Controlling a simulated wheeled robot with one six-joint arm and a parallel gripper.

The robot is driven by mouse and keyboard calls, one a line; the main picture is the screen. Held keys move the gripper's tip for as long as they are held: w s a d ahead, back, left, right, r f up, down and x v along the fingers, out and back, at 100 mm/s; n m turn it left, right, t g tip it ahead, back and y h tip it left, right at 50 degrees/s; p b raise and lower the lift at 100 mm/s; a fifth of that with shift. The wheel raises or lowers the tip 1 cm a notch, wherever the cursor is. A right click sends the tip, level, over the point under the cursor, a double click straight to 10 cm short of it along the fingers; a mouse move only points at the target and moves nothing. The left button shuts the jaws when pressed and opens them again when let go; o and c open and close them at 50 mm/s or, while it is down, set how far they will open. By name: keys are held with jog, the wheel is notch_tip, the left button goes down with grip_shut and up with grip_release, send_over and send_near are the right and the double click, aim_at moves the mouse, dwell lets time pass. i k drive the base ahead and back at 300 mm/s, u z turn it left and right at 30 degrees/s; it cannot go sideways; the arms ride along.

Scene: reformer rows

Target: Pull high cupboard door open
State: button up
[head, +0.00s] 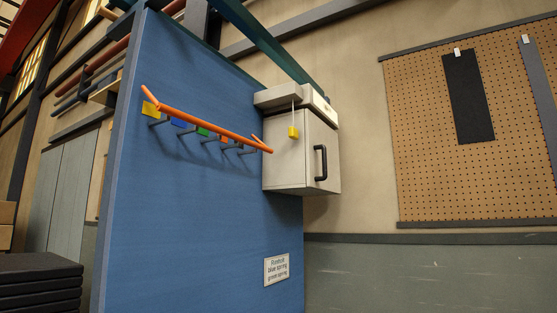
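The high cupboard (284,165) is a pale grey box mounted high beside the far edge of a blue panel. Its door (331,150) faces right and looks shut. A black bar-shaped handle (320,163) stands out from the door, upright. A yellow tag (293,132) hangs on a cord from the top of the cupboard, in front of its side. My gripper is not in view, so its distance from the handle cannot be told.
The blue panel (190,220) carries an orange rail (205,124), several grey pegs and coloured tags, and a label (276,268). A pegboard (475,150) hangs on the right wall. Dark stacked pads (40,285) stand lower left. The space right of the cupboard looks clear.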

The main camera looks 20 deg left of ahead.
aim_at(331, 155)
jog(key=u, duration=0.55)
jog(key=k, duration=0.5)
jog(key=z, duration=0.6)
jog(key=i, duration=0.5)
jog(key=z, duration=0.5)
jog(key=i, duration=0.95)
jog(key=u, duration=0.6)
jog(key=i, duration=0.85)
jog(key=u, duration=0.7)
